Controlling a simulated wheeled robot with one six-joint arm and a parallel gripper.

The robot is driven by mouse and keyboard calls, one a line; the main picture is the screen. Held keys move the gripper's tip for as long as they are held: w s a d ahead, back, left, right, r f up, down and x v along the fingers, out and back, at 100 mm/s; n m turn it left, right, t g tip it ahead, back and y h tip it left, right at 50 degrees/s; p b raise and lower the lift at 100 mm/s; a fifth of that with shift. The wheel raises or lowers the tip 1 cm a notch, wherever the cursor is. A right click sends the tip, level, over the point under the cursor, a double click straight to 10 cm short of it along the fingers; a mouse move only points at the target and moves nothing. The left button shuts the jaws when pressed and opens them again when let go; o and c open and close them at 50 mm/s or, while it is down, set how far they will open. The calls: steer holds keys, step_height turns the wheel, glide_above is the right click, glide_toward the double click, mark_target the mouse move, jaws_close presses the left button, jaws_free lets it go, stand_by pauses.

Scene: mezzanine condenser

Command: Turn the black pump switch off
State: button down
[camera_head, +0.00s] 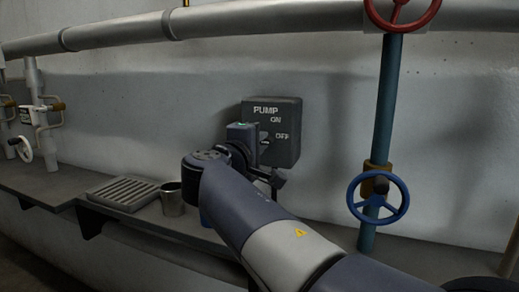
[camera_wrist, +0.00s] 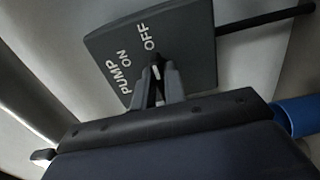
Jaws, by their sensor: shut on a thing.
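The dark grey pump switch box (camera_head: 290,115) is mounted on the wall, marked PUMP at the top, with ON above OFF. It also shows close up in the wrist view (camera_wrist: 190,45), turned on its side. My gripper (camera_head: 264,147) is at the lower left of the box's face. In the wrist view, my gripper's fingers (camera_wrist: 158,88) are closed around the small black switch knob (camera_wrist: 157,69), beside the OFF lettering. A pale mark shows at the knob's end. The fingers and wrist hide most of the knob, so I cannot tell its exact setting.
A blue handwheel (camera_head: 378,198) and red handwheel (camera_head: 402,14) sit on a teal vertical pipe to the right. A shelf (camera_head: 60,185) below carries a slatted tray (camera_head: 124,192), a metal cup (camera_head: 172,199) and a blue object (camera_wrist: 300,116), partly hidden by my arm.

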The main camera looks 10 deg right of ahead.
stand_by(0.4)
steer(key=c, duration=1.5)
jaws_free()
steer(key=shift+o, duration=0.2)
steer(key=shift+s, duration=0.1)
steer(key=p+v, duration=0.1)
steer(key=v, duration=0.9)
steer(key=shift+s+a, duration=0.25)
steer(key=x, duration=1.1)
steer(key=shift+b, duration=0.35)
steer(key=shift+s, duration=0.1)
